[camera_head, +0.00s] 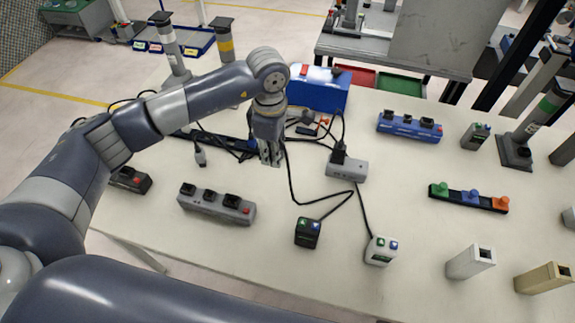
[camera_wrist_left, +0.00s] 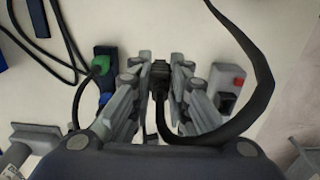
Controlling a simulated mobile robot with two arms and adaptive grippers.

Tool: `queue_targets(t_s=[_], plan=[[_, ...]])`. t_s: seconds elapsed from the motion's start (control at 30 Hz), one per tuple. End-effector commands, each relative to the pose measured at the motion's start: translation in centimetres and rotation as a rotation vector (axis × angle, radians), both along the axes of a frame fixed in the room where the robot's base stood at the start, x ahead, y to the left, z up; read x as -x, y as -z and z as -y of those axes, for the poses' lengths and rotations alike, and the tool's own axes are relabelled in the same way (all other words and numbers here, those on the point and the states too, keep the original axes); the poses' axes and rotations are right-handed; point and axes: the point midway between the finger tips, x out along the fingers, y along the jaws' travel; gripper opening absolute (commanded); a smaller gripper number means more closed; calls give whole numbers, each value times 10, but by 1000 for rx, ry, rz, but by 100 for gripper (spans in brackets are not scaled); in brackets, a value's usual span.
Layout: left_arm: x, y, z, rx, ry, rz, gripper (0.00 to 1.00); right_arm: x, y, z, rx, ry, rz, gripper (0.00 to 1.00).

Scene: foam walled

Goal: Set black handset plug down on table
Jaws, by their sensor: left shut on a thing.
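My left gripper (camera_head: 270,163) hangs over the back middle of the white table (camera_head: 270,275). In the left wrist view, the left gripper (camera_wrist_left: 160,72) is shut on the black handset plug (camera_wrist_left: 160,75), with its thick black cable looping past the fingers. The plug is hidden in the head view, where a black cable runs from beside the gripper to the black handset (camera_head: 307,232) with green and blue buttons. I cannot tell how far the plug is above the table. My right gripper is not in view.
A grey socket box (camera_head: 347,166) with a black plug stands right of the gripper. A white handset (camera_head: 381,250), a grey power strip (camera_head: 215,205), a blue strip (camera_head: 409,127) and a coloured-plug strip (camera_head: 468,198) lie around. Loose cables surround the gripper.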

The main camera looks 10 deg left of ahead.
Motion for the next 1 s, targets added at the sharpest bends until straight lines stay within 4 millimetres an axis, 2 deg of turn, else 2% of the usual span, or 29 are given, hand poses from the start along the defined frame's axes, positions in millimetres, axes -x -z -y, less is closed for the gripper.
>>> queue_targets(t_s=[0.13,0.37,0.57,0.97,1.0], plan=[[1,25,1,1,0,-4,0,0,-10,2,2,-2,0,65],[0,44,1,1,0,-2,0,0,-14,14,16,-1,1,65],[1,71,1,1,1,-2,0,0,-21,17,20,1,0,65],[0,79,0,1,2,1,0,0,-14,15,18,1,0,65],[0,77,0,1,1,1,25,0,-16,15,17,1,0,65]])
